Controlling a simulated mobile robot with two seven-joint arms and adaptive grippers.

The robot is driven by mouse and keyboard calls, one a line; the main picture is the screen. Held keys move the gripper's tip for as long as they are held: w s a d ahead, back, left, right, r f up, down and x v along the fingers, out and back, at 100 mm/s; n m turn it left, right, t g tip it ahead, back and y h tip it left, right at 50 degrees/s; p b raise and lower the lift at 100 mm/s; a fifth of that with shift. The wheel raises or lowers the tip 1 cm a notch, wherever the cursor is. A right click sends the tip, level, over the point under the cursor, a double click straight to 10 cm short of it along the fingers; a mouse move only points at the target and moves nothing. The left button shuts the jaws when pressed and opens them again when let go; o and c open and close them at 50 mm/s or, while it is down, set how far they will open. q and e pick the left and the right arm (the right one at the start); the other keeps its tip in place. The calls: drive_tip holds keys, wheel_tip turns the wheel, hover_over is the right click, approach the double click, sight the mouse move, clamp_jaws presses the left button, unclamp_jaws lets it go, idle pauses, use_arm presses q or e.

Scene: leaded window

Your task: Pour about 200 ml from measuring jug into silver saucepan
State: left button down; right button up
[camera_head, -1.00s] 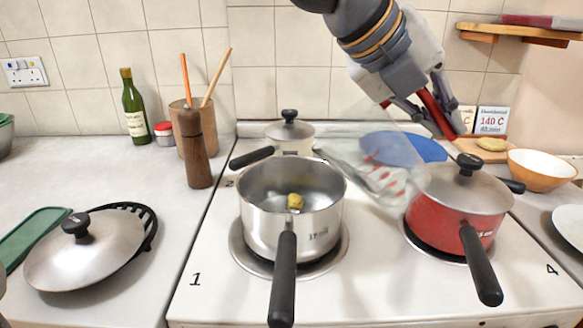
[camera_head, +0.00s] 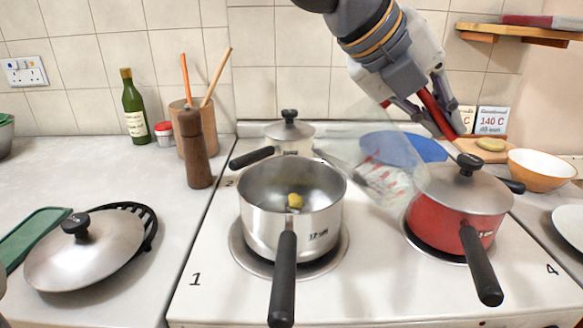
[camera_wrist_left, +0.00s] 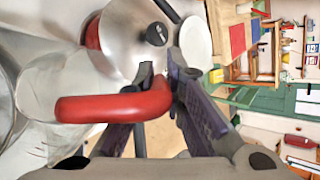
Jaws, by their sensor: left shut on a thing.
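The silver saucepan (camera_head: 262,225) stands uncovered on the front-left hob ring, its black handle toward me. A small yellowish lump (camera_head: 295,202) shows inside it. The clear measuring jug (camera_head: 365,165) is tilted, its lower left part beside the saucepan's right rim. Red marks show on its wall; liquid in it and any stream are hard to make out. My left gripper (camera_head: 438,115) is shut on the jug's red handle, above and right of the saucepan. In the left wrist view, the red handle (camera_wrist_left: 110,107) lies between the fingers (camera_wrist_left: 160,78). My right gripper is not in view.
A red lidded pan (camera_head: 450,214) stands close below the jug on the right. A lidded pan (camera_head: 289,132) and a blue round thing (camera_head: 405,147) are behind. A pepper mill (camera_head: 195,150) stands left of the hob, and a loose lid (camera_head: 85,255) lies front left.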

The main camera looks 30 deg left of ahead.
use_arm(q)
drive_tip(key=d+f+g+y, duration=0.1)
drive_tip(key=d+y, duration=0.1)
drive_tip(key=w+d+f+m+y, duration=0.1)
drive_tip(key=f+y, duration=0.1)
drive_tip(key=w+d+f+g+y, duration=0.1)
drive_tip(key=d+y, duration=0.1)
drive_tip(key=shift+d+f+g, duration=0.2)
drive_tip(key=shift+d+g, duration=0.1)
drive_tip(key=shift+d, duration=0.05)
drive_tip(key=shift+w+d+f+m+y+b, duration=0.1)
drive_tip(key=shift+d+f+m+y+b, duration=0.25)
drive_tip(key=shift+y, duration=0.45)
drive_tip(key=shift+g, duration=0.3)
drive_tip(key=shift+r+y, duration=0.1)
drive_tip(key=shift+y, duration=0.2)
idle(1.3)
